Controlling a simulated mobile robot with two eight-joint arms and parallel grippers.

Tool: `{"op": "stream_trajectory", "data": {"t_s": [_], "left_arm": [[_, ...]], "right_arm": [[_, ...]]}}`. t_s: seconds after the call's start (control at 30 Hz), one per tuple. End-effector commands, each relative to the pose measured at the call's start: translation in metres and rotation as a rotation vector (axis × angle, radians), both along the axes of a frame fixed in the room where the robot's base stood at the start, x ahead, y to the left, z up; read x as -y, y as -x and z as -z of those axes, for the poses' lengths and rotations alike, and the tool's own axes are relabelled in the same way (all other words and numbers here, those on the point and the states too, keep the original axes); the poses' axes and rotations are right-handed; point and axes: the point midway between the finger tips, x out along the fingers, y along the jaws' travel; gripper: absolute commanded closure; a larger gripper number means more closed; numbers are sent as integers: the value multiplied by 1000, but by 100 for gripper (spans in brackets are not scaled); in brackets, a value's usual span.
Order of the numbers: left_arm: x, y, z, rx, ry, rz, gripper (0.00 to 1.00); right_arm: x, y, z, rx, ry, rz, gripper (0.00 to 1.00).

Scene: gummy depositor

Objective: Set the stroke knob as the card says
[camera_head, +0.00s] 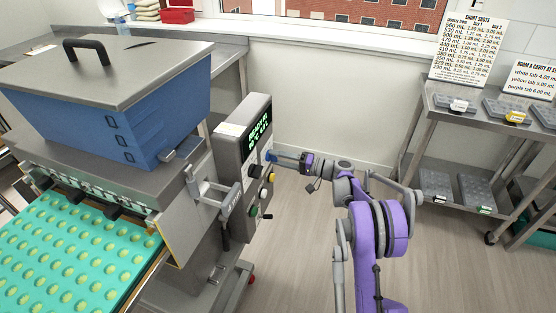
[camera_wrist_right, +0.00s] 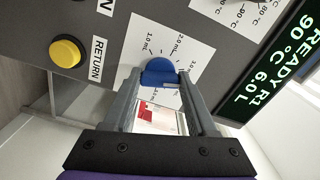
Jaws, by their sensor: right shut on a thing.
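The stroke knob (camera_wrist_right: 158,72) is blue and sits on a white dial plate (camera_wrist_right: 194,48) with mL marks; 1.0 mL and 2.0 mL can be read near it. My right gripper (camera_wrist_right: 160,80) is shut on the knob, one finger on each side. In the head view the right gripper (camera_head: 276,157) reaches the control panel (camera_head: 240,168) from the right. The fingers hide part of the dial, and I cannot tell the exact setting. A card headed SHORT SHOTS (camera_head: 468,48) and a second card (camera_head: 531,80) with tab colours and mL values stand at the right. My left gripper is out of view.
A yellow RETURN button (camera_wrist_right: 66,52) is near the knob. The blue hopper (camera_head: 150,115) and green mould tray (camera_head: 75,240) are at left. A shelf (camera_head: 450,135) with moulds stands at right; floor between is clear.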

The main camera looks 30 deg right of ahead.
Motion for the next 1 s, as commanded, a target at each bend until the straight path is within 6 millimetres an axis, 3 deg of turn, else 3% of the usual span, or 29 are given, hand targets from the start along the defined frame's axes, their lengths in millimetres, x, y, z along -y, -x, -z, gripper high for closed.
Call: {"op": "stream_trajectory", "data": {"t_s": [0.43, 1.0], "left_arm": [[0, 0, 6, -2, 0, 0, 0], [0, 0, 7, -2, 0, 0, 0]], "right_arm": [[0, 0, 0, -160, -187, 1, 98], [0, 0, 0, -188, -219, 1, 98]]}}
